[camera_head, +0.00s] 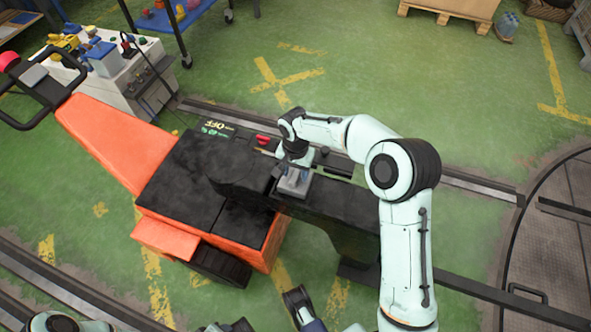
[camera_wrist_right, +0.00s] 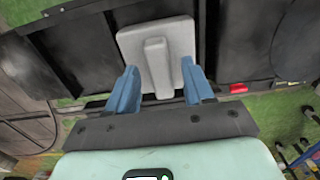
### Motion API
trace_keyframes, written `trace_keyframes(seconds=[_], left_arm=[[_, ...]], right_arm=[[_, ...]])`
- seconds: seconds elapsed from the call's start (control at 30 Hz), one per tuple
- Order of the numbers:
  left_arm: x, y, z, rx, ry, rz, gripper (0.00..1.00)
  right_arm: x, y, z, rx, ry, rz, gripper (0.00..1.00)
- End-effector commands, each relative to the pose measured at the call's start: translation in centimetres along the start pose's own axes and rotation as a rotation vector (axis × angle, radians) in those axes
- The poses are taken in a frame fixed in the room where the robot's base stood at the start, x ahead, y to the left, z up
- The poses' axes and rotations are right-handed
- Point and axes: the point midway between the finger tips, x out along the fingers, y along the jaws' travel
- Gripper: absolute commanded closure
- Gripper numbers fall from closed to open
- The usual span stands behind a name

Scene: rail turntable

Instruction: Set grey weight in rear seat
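The grey weight (camera_head: 291,187) is a flat square block with a raised bar handle; the right wrist view shows it from above (camera_wrist_right: 176,42). It is at the black part of the orange and black machine (camera_head: 183,178), near a black beam (camera_head: 335,207). I cannot tell whether it rests in a seat, and no rear seat is clearly recognisable. My right gripper (camera_wrist_right: 158,90) is over the weight, its blue fingers spread on either side of the handle with gaps. In the head view its fingertips are largely hidden. Dark and blue parts of mine show at the bottom edge; the left fingertips are not clear.
A red piece (camera_head: 263,139) lies beside the weight; it also shows in the right wrist view (camera_wrist_right: 238,88). A pale cabinet with tools (camera_head: 125,75) stands at upper left. Rails (camera_head: 470,184) and a round turntable (camera_head: 550,250) are at right.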

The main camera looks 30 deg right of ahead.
Motion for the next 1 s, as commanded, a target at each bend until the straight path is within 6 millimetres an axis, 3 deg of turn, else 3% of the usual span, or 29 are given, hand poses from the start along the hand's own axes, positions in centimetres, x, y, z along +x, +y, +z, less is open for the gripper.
trace_keyframes(seconds=[0.37,0.8,1.0], left_arm=[[-0.4,0.1,0.5,0.001,-0.013,0.001,0.57],[-2.8,1.0,3.6,0.009,-0.105,0.006,0.57],[-3.4,1.1,4.6,0.011,-0.135,0.006,0.57]], right_arm=[[-0.9,0.0,0.0,0.000,0.002,-0.002,0.49],[-9.7,-0.1,0.0,0.000,0.002,-0.003,0.49],[-11.9,0.0,0.0,0.000,0.001,-0.001,0.49]])
